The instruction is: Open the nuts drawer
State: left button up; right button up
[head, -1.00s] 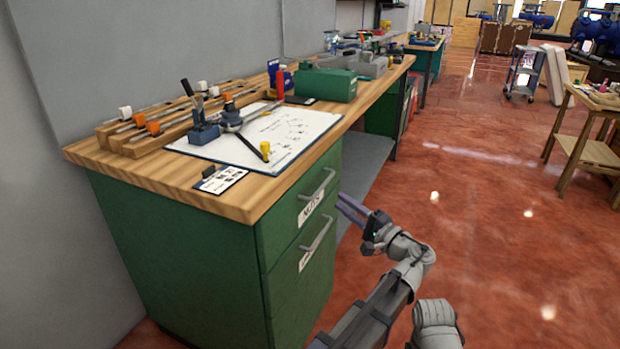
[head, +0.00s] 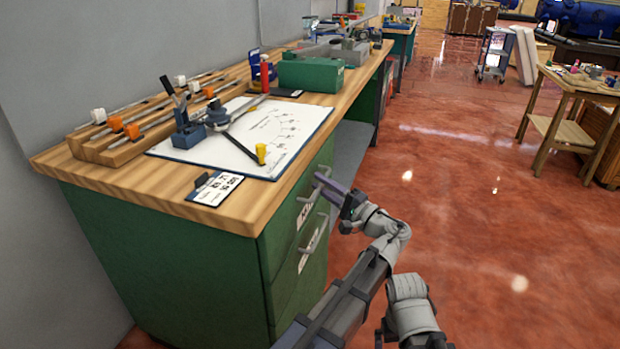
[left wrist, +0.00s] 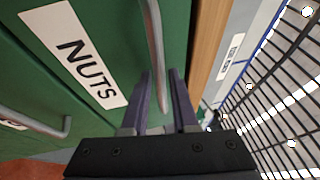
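The green nuts drawer (head: 290,215) is the top drawer at the end of the workbench and looks shut. Its grey bar handle (left wrist: 153,40) runs upright in the left wrist view, beside a white NUTS label (left wrist: 75,52). My left gripper (head: 322,182) is at this handle in the head view, partly covering drawer and label. In the left wrist view its two dark fingers (left wrist: 161,78) are apart, with the handle's end between them. I see a gap beside the handle and cannot tell whether either finger touches it. My right gripper is not visible.
A lower drawer with its own handle (head: 314,233) sits below. The wooden benchtop (head: 240,207) holds a clipboard sheet (head: 245,138), a small card (head: 215,188), a green box (head: 311,74) and tools. The red floor to the right is clear up to a wooden table (head: 560,125).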

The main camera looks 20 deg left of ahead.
pick_arm(q)
jog(key=shift+a, duration=0.1)
grip_shut()
dwell(1.4)
